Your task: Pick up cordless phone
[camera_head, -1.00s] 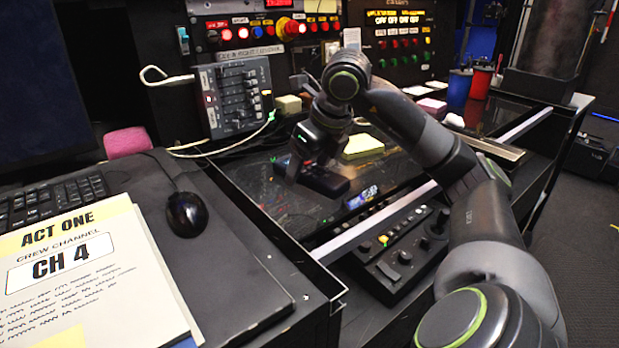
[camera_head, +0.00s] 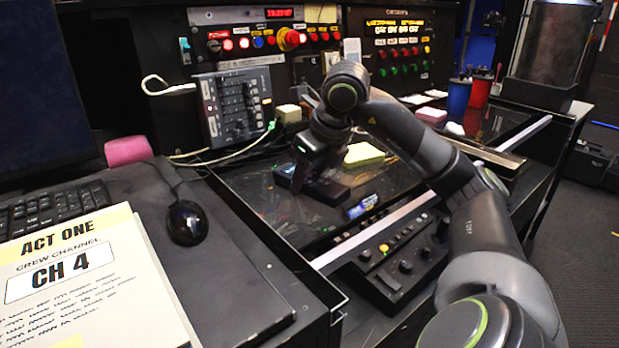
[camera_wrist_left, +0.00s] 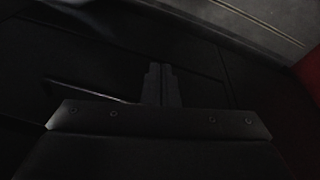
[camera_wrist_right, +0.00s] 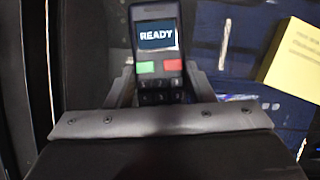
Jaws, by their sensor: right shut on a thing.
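The cordless phone (camera_wrist_right: 157,38) is black, with a lit screen reading READY, a green and a red key and dark keys below. My right gripper (camera_wrist_right: 160,88) is shut on it, one finger on each side of its keypad end. In the head view the right gripper (camera_head: 308,178) points down over the dark glass desk top, and the dark phone (camera_head: 333,192) shows at its tips. I cannot tell whether the phone touches the glass. My left gripper (camera_wrist_left: 162,85) shows only in the left wrist view, its fingers together with nothing between them.
A yellow note pad (camera_head: 364,154) lies right behind the phone. A switch box (camera_head: 236,103) and cables stand behind left. A knob panel (camera_head: 400,262) lies in front. A mouse (camera_head: 187,222), keyboard (camera_head: 50,203) and ACT ONE papers (camera_head: 85,285) fill the left desk.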

